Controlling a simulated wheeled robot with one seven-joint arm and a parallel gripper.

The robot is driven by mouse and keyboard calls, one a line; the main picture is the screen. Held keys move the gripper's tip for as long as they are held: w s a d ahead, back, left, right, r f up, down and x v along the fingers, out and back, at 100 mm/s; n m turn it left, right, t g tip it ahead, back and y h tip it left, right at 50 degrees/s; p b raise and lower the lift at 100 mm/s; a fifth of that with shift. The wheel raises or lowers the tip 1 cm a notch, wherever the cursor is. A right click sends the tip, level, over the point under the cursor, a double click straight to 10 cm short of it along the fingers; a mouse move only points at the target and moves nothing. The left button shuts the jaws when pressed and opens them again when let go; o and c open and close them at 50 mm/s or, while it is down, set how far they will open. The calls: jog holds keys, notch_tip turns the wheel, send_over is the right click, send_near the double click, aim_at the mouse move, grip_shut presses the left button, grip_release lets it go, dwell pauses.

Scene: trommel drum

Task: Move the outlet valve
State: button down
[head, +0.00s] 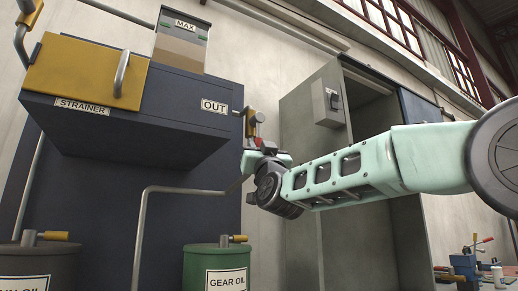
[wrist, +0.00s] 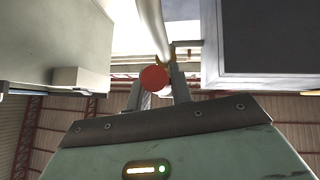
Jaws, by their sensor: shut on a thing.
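The outlet valve (head: 251,124) is a brass fitting with a red handle part. It sits on the right side of the dark blue tank (head: 180,105), beside the OUT label (head: 214,106). My gripper (head: 257,146) reaches up to it from the right and is small in the head view. In the wrist view, the round red end of the valve handle (wrist: 154,78) shows between the two fingers of my gripper (wrist: 158,92), which are shut on it. Brass shows just behind the red end. The finger contact is partly hidden in the head view.
A yellow STRAINER cover (head: 85,68) with a bar handle is on the tank's front. A grey pipe (head: 190,191) runs below the valve. A green GEAR OIL drum (head: 216,265) stands below. An open grey cabinet (head: 300,130) stands behind my arm.

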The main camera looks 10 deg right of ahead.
jog(key=shift+a+f, duration=0.1)
jog(key=c, duration=1.3)
grip_release()
jog(key=shift+o, duration=0.2)
jog(key=b+v, duration=0.4)
jog(key=v, duration=1.3)
jog(key=shift+s+f, duration=0.1)
